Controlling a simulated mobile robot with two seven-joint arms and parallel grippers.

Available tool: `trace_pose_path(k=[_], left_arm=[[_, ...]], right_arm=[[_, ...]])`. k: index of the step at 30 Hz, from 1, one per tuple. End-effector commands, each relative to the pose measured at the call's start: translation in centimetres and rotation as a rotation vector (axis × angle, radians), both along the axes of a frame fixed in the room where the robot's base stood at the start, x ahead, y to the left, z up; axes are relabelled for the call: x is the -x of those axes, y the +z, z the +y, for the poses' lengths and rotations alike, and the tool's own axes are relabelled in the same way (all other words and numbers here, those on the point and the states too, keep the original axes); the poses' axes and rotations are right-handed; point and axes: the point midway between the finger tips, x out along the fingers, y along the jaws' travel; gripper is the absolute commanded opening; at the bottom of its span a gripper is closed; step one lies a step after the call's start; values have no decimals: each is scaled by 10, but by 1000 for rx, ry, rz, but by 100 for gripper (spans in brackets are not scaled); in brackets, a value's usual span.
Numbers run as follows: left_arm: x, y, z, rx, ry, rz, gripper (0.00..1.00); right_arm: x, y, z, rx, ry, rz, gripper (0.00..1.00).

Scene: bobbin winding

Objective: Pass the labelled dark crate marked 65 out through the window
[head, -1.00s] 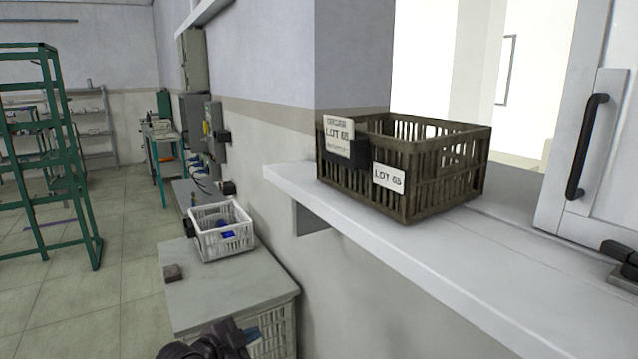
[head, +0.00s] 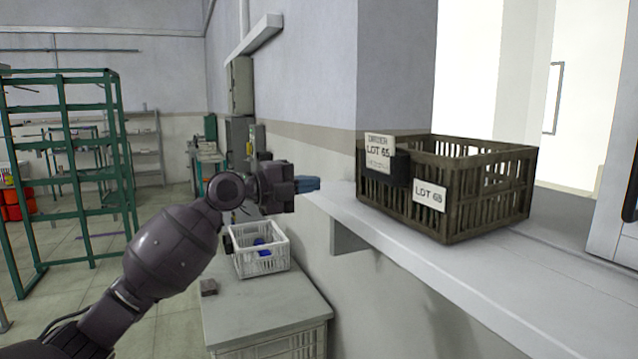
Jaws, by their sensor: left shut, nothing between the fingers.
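The dark slatted crate (head: 480,205) stands upright on the white window sill (head: 430,270), at the left side of the window opening. My left gripper (head: 316,184) is raised left of the crate, near the sill's far end. Its bluish fingers are shut, empty and point right toward the crate, apart from it in the picture. My right gripper is not in view.
A white basket (head: 262,262) with blue items stands on a grey cabinet (head: 262,312) below the sill, a small brown block (head: 208,286) beside it. The wall pier (head: 395,70) rises behind the crate. A white window panel (head: 622,215) stands at the right. A green rack (head: 70,160) is at left.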

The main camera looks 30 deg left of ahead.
Motion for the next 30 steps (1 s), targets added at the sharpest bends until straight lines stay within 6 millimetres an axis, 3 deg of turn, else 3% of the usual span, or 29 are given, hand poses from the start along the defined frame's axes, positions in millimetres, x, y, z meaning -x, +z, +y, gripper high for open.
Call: trace_pose_path(k=[18,30], left_arm=[[-80,3,-64,2,0,-1,0],[-95,0,-74,1,1,1,0]], right_arm=[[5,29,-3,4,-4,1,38],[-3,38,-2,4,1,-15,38]])
